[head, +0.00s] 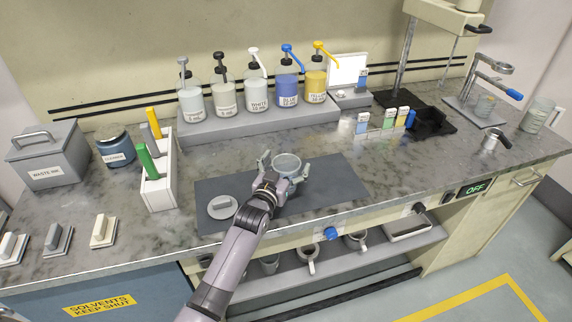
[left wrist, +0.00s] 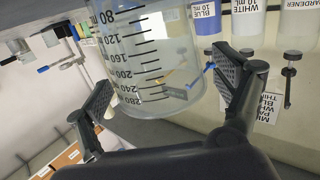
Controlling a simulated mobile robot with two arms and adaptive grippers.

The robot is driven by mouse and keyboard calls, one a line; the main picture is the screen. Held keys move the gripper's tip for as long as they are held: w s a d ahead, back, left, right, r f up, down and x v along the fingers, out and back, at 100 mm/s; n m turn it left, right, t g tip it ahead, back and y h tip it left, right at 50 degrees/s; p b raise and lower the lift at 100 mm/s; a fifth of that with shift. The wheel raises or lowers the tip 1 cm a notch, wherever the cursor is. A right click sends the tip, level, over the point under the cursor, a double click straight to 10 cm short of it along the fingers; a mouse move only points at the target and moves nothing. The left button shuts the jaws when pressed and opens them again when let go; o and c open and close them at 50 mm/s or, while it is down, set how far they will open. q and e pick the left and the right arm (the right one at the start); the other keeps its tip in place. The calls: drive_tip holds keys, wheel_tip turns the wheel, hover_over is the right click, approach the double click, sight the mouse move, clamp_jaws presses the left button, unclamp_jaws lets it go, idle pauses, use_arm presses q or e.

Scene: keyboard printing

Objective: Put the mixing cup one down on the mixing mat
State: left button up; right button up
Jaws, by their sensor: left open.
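The mixing cup one (head: 287,162) is a clear, round cup. It appears upright over the middle of the dark grey mixing mat (head: 340,184); its base is hidden by my gripper in the head view. My left gripper (head: 284,171) is open, with one finger on each side of the cup. In the left wrist view the cup (left wrist: 150,60) shows black measuring marks and stands between the spread finger pads of the gripper (left wrist: 165,95). I cannot tell whether a pad touches it. My right gripper is not in view.
A grey round lid-like piece (head: 222,207) with a handle lies on the mat's left end. Several pump bottles (head: 257,96) stand on a raised shelf behind. A white rack (head: 159,185) with green and yellow handles is left of the mat. The mat's right part is clear.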

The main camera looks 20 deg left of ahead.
use_arm(q)
drive_tip(key=shift+r, duration=0.2)
drive_tip(key=shift+s+f, duration=0.1)
drive_tip(key=shift+s, duration=0.15)
drive_tip(key=s+b, duration=0.1)
drive_tip(key=s, duration=1)
drive_tip(key=shift+s+a+r, duration=0.25)
drive_tip(key=shift+a+r, duration=0.1)
drive_tip(key=shift+r, duration=0.05)
